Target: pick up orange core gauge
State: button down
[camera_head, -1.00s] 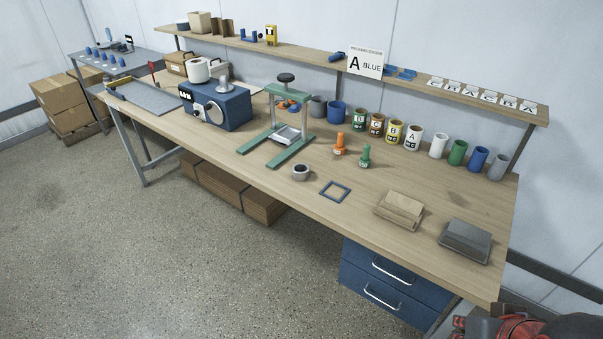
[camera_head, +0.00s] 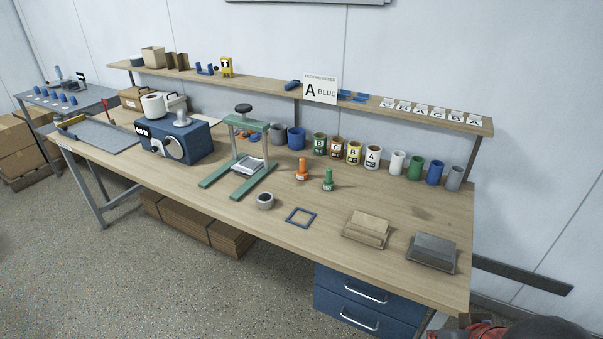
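An orange core gauge (camera_head: 302,169) stands upright on the wooden workbench (camera_head: 335,262), right of the green press frame. A green gauge (camera_head: 328,180) of the same shape stands just to its right. The orange gauge is clear of other things on its near side. A red and dark part at the bottom right corner seems to be part of my arm; my gripper's fingers do not show.
A green press (camera_head: 243,160) stands left of the gauge. A blue square frame (camera_head: 301,217) and a small roll (camera_head: 265,200) lie in front. Several cans and cups line the back, with the yellow-labelled can (camera_head: 354,152) among them.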

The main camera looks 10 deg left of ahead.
aim_at(303, 175)
jog(key=i+j+z, duration=0.25)
jog(key=i+j, duration=0.25)
jog(key=i, duration=0.2)
jog(key=i+j+z, duration=0.3)
jog(key=i+j, duration=0.35)
